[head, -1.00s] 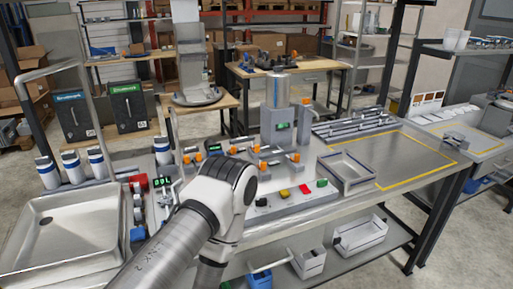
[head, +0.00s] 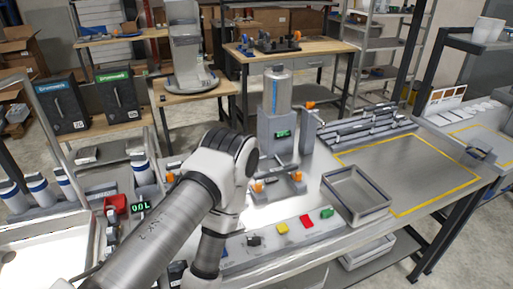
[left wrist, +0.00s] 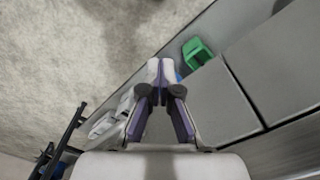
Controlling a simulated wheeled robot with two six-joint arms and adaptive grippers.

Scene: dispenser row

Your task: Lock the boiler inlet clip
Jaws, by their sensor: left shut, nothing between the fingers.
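The boiler (head: 277,95), a grey metal cylinder on a block with a green display, stands upright on the workbench in the head view. Orange clips or handles sit on the pipework near it: one at its upper right (head: 309,104) and two lower in front (head: 258,186) (head: 297,176). I cannot tell which is the inlet clip or how it is set. My left arm crosses in front and hides part of the pipework. My left gripper (left wrist: 160,68) shows in the left wrist view, shut and empty, above the bench's edge and the floor. My right gripper is not in view.
A panel with yellow (head: 282,228), red and green (head: 326,213) buttons lies at the bench front. An empty metal tray (head: 357,195) stands right of it. The yellow-outlined area (head: 400,165) is clear. White bottles (head: 65,183) stand at the left. A green bin (left wrist: 197,52) lies below.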

